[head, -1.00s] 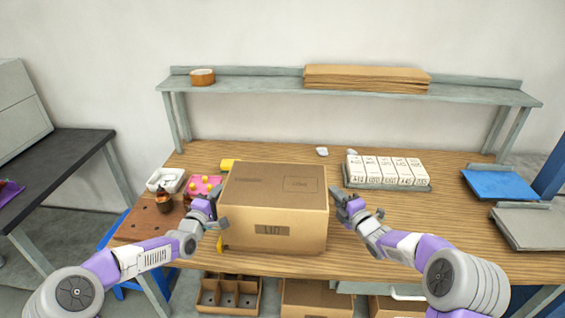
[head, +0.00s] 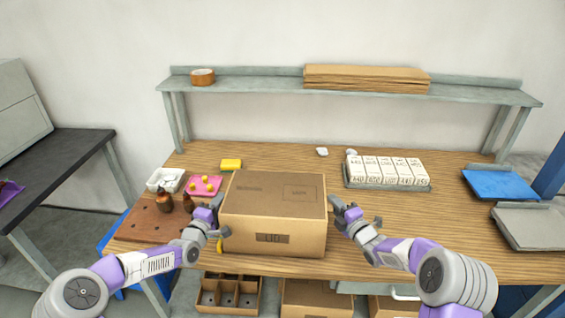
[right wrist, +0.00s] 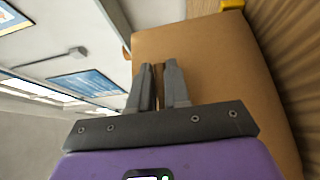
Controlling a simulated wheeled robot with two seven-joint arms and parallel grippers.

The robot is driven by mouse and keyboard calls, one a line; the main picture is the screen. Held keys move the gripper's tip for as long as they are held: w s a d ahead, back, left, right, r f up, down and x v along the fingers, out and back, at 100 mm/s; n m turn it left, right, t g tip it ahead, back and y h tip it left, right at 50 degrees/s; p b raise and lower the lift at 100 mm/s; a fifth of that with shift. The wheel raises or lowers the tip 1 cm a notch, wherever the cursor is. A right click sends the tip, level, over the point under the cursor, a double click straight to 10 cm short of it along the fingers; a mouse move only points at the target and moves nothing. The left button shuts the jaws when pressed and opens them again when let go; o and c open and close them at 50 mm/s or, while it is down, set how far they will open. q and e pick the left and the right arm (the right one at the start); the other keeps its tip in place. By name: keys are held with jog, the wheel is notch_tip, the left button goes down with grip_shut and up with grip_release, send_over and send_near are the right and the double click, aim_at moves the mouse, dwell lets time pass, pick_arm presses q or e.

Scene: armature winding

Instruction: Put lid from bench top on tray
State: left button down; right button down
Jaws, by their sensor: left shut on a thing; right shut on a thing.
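The lid (head: 275,208) is a large brown cardboard box shape marked "LID" on its front face. It is upright at the front middle of the bench top (head: 400,235); I cannot tell whether it touches the wood. My left gripper (head: 220,222) is shut on its left side. My right gripper (head: 338,212) is shut on its right side; the right wrist view shows those fingers (right wrist: 158,85) close together against the cardboard (right wrist: 225,65). A grey tray (head: 420,188) with several white labelled boxes lies behind to the right. I cannot tell which tray the task means.
A blue tray (head: 500,183) and another grey tray (head: 535,228) lie at the right. A yellow block (head: 231,164), pink tray (head: 203,188), white container (head: 165,180) and brown bottles (head: 165,201) are at the left. A shelf (head: 250,85) stands behind. Wood is bare right of the lid.

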pick_arm(q)
jog(key=shift+f, duration=0.5)
jog(key=c, duration=1)
grip_release()
pick_arm(e)
jog(key=shift+f, duration=0.45)
pick_arm(q)
jog(key=shift+s, duration=0.15)
jog(key=p+v, duration=0.1)
jog(key=v, duration=1)
jog(key=shift+s+a+p, duration=0.2)
jog(key=shift+s+p, duration=0.1)
jog(key=shift+p, duration=0.1)
pick_arm(e)
jog(key=shift+r, duration=0.9)
jog(key=c, duration=1)
grip_release()
pick_arm(q)
jog(key=shift+r, duration=0.1)
